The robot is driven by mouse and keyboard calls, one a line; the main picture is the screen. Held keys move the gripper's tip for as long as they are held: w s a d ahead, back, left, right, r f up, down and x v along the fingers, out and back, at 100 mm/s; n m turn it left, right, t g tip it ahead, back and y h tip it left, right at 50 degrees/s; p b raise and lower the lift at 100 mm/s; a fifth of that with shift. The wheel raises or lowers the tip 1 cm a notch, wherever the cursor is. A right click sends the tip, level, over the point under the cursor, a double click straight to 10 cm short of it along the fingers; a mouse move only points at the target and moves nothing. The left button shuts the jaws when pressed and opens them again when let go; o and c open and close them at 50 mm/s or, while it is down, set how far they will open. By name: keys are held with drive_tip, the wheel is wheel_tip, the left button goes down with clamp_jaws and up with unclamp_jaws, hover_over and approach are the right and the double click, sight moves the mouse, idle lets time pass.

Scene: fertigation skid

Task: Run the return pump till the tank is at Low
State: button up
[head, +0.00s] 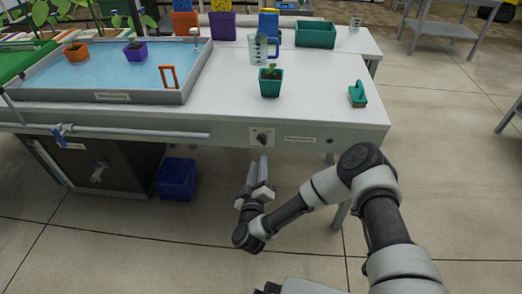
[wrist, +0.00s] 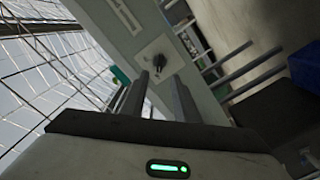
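A light switch plate with a dark knob (head: 262,137) is on the bench's front face; the knob (wrist: 157,65) also shows in the wrist view. My gripper (head: 257,163) is just below and in front of it in the head view. Its two grey fingers (wrist: 158,80) are apart and empty, with the knob showing between and beyond them; I see no contact. A grey-rimmed basin (head: 135,97) of blue water is on the bench at left. A dark box (head: 125,162) with a pale handle stands under the bench. Which is the tank, and its level marks, I cannot tell.
On the white bench (head: 330,90) are a clear jug (head: 258,50), a green potted seedling (head: 270,85) and a green brush-like item (head: 357,94). A blue crate (head: 176,180) is on the floor below. A pipe (head: 140,133) runs along the front left.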

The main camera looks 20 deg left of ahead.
sight(261, 142)
drive_tip(key=b+x, duration=0.2)
drive_tip(key=x, duration=0.7)
drive_tip(key=shift+w+a, duration=0.1)
drive_tip(key=shift+w, duration=0.1)
clamp_jaws()
